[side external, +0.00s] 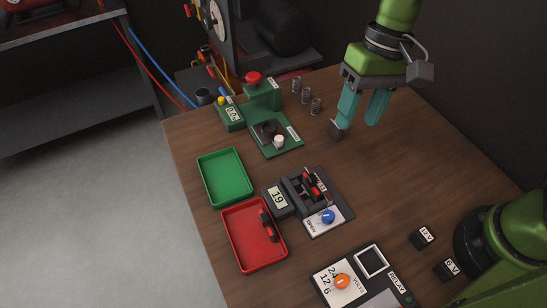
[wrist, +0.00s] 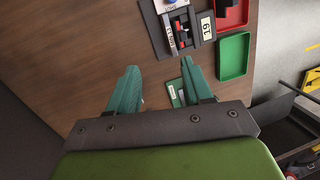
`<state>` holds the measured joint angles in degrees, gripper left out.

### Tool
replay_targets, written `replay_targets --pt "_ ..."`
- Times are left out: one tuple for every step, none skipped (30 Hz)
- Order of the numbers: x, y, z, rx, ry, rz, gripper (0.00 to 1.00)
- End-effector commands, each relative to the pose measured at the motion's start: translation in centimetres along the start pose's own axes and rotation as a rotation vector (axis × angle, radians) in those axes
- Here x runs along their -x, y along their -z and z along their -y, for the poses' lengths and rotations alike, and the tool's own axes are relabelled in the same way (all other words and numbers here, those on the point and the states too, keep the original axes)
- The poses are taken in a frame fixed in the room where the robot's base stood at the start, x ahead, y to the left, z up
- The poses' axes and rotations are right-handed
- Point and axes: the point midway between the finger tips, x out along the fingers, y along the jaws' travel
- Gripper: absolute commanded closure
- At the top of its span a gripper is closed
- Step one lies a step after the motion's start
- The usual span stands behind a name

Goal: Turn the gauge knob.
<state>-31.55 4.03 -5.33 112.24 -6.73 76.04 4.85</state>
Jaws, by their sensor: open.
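A blue knob (side external: 328,216) with a white pointer mark sits on the pale front plate of a dark tester (side external: 303,187). The plate's lettering is too small to read surely. An orange knob (side external: 342,282) sits on a grey panel marked 24, 12, 6. A small grey display (side external: 279,203) reading 19 stands beside the tester; it also shows in the wrist view (wrist: 207,27). My gripper (side external: 361,117) is open and empty, above the back right of the table, well away from both knobs. The wrist view shows both its fingers apart (wrist: 159,68).
A green tray (side external: 204,190) and a red tray (side external: 229,249) lie left of the tester. A green fixture (side external: 284,147) and several metal springs (side external: 305,96) stand at the back. A dark block (side external: 335,130) shows by one fingertip. The right-middle tabletop is clear.

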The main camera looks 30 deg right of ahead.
Motion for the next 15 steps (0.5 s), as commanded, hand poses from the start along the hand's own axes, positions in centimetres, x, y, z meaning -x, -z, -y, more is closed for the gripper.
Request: replay_targets --pt "0.7 -0.1 -0.9 -0.001 0.021 -0.035 0.5" --pt "1.0 -0.1 -1.4 0.0 0.03 -0.054 0.5" --pt "1.4 -0.1 -2.0 0.001 0.042 -0.08 0.5" --pt "1.6 -0.1 -2.4 0.004 0.05 -0.1 0.5" --pt "1.9 -0.2 -2.9 0.006 0.058 -0.12 0.5" --pt "2.2 -0.3 -3.4 0.006 0.069 -0.146 0.5" --pt "2.5 -0.3 -3.9 0.006 0.077 -0.167 0.5" --pt "2.7 -0.4 -4.3 0.004 0.084 -0.186 0.5" --pt "3.1 -0.5 -4.9 0.003 0.093 -0.213 0.5" --pt "3.3 -0.6 -5.4 0.002 0.098 -0.234 0.5" --pt "3.5 -0.7 -5.8 0.0 0.104 -0.254 0.5" --pt "3.8 -0.8 -6.4 -0.001 0.111 -0.283 0.5" --pt "4.0 -1.0 -6.8 -0.005 0.116 -0.302 0.5" --pt "4.3 -1.1 -7.2 -0.008 0.121 -0.323 0.5" --pt "4.5 -1.2 -7.8 -0.012 0.126 -0.35 0.5"
